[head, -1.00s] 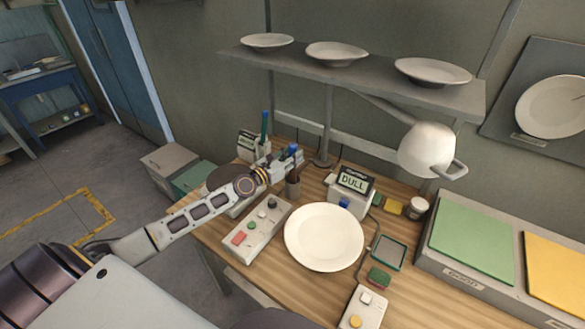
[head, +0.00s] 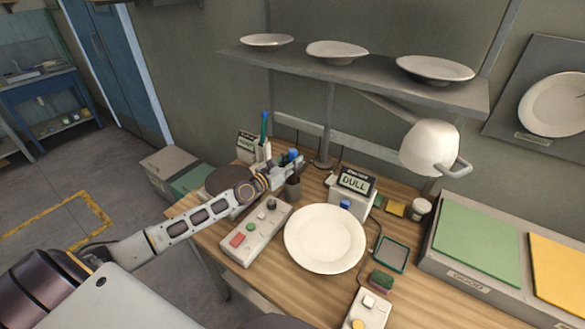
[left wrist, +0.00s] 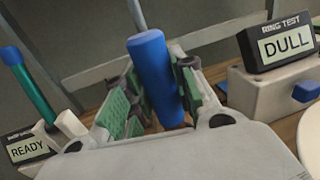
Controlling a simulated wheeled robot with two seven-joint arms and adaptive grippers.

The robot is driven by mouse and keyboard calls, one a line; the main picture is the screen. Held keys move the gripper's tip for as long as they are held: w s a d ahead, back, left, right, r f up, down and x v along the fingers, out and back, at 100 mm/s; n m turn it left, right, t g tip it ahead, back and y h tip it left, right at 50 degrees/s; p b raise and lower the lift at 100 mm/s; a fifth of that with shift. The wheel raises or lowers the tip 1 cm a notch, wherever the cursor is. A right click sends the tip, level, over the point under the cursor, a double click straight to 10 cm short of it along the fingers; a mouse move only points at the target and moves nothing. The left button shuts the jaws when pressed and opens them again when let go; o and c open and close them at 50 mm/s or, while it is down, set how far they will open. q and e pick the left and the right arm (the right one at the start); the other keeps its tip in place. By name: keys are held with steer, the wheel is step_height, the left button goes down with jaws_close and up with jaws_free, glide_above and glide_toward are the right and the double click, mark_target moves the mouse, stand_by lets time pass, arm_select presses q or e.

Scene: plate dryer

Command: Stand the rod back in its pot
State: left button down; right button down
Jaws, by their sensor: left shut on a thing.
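My left gripper (head: 283,170) is over the back left part of the wooden bench. It is shut on the rod, gripping its blue end (head: 292,154). In the left wrist view the blue end (left wrist: 155,75) stands slightly tilted between the green finger pads. The rod's lower part is hidden by the gripper. A small dark grey pot (head: 293,188) stands just beside the fingers, with dark thin things showing at its mouth. I cannot tell whether the rod's lower end is in or over it. My right gripper is not in view.
A green, blue-topped stick (head: 264,127) stands at left by the READY display (left wrist: 28,148). A button box (head: 255,232), a white plate (head: 324,239) and the DULL display (head: 355,181) are close by. A shelf with plates (head: 337,50) hangs above.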

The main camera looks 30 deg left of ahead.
arm_select(q)
steer(key=shift+f+b, duration=0.5)
steer(key=shift+f, duration=0.5)
steer(key=c, duration=1.2)
jaws_free()
steer(key=shift+o, duration=0.2)
steer(key=shift+r, duration=0.2)
steer(key=shift+s+a+f, duration=0.15)
steer(key=shift+s+a, duration=0.05)
steer(key=shift+s, duration=0.35)
steer(key=shift+b+v, duration=1.6)
steer(key=shift+v, duration=3.35)
steer(key=shift+s+a, duration=0.1)
steer(key=shift+s, duration=0.25)
